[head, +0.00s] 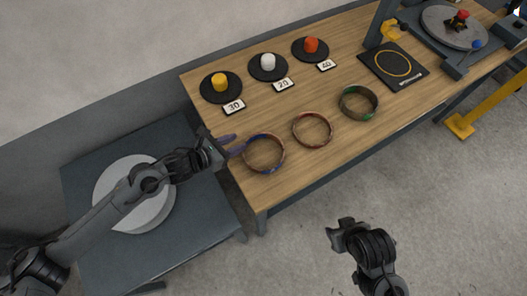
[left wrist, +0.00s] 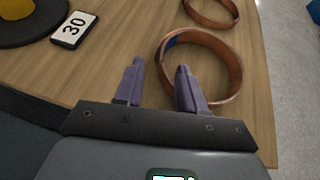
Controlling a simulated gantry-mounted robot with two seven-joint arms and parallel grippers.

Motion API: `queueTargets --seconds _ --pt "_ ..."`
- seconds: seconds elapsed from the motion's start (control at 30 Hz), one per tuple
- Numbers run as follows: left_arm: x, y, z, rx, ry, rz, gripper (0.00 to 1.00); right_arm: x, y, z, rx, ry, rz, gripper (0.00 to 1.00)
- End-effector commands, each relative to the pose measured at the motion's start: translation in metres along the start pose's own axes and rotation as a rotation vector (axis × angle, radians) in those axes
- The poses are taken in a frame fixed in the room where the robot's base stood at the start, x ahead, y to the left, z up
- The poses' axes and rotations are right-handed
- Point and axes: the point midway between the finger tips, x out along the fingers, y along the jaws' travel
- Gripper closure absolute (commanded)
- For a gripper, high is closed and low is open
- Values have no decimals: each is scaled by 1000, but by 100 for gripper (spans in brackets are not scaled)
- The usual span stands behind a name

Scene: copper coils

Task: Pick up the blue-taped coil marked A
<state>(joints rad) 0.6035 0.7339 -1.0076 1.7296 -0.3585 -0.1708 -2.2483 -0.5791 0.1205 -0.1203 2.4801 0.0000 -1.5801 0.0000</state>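The blue-taped coil (head: 264,154) lies flat on the wooden table near its left front corner. It also shows in the left wrist view (left wrist: 233,72), with a blue patch on its rim; I cannot read a letter A on it. My left gripper (head: 232,145) is just left of this coil. In the left wrist view its two purple fingers (left wrist: 160,80) are apart with bare table between them; the right finger overlaps the coil's left side in the picture. I cannot tell whether it touches. My right gripper (head: 347,232) is over the floor, its fingers unclear.
A red-taped coil (head: 312,129) and a green-taped coil (head: 358,102) lie farther right. Black discs with yellow (head: 220,82), white (head: 268,61) and red (head: 311,45) knobs stand behind, with cards 30, 20, 40. A black scale (head: 394,66) is at right.

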Motion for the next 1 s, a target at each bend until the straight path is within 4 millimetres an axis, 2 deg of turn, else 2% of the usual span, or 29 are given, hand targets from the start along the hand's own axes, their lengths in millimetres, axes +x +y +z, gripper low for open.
queueTargets --seconds 0.17,0.5,0.83,1.0 --pt "11 -2 0 -1 0 -1 61 1 0 0 0 0 0 57" --pt "50 -5 1 -1 0 0 61 6 0 2 2 -1 -1 57" --pt "54 -5 1 -1 1 0 61 6 0 2 1 -1 -1 57" --pt "54 -5 1 -1 1 1 87 6 0 2 1 -1 -1 57"
